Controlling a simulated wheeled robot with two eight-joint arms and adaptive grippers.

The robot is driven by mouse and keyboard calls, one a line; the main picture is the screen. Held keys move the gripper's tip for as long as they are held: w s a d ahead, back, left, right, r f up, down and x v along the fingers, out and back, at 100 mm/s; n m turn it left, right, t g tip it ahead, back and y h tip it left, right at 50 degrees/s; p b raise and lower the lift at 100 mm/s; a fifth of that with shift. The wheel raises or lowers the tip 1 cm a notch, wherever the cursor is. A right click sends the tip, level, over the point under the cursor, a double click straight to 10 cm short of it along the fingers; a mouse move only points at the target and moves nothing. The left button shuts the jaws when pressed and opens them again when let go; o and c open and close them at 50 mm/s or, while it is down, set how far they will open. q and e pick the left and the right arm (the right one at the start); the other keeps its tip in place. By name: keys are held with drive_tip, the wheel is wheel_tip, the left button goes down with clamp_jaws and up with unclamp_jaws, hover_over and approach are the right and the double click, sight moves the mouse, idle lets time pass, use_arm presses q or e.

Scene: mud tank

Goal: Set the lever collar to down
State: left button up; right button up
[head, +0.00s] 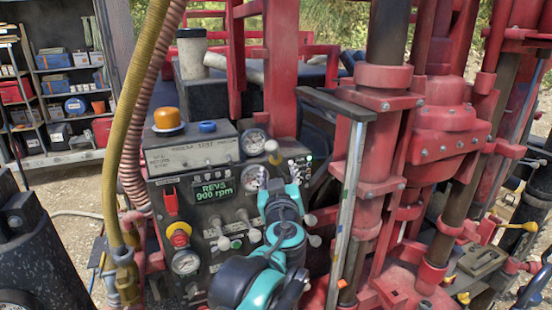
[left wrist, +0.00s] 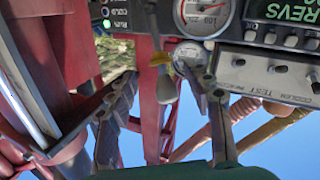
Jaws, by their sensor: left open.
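A lever with a pale rounded knob (head: 271,147) stands on the control panel, near the gauges. In the left wrist view the lever knob (left wrist: 166,90) hangs between the fingers, with a yellow collar (left wrist: 160,58) on the stem beyond it. My left gripper (head: 281,190) is at the panel, just below the knob in the head view. Its fingers also show in the left wrist view (left wrist: 163,90), spread on either side of the knob, and are open. I see no contact with the collar. My right gripper is not in view.
The control panel (head: 217,216) has a REVS display (head: 214,190), gauges and several other small levers close to my left gripper. Red drill framework (head: 375,190) stands close on the right. Yellow and ribbed hoses (head: 122,110) run along the left. Shelves (head: 65,80) stand far behind.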

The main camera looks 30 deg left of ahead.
sight(276, 161)
use_arm(q)
drive_tip(key=shift+w+a+r, duration=0.15)
drive_tip(key=shift+w+a, duration=0.15)
drive_tip(key=shift+w, duration=0.1)
drive_tip(key=p+x, duration=0.1)
drive_tip(key=x, duration=0.5)
drive_tip(key=shift+w+a, duration=0.15)
drive_tip(key=shift+w, duration=0.1)
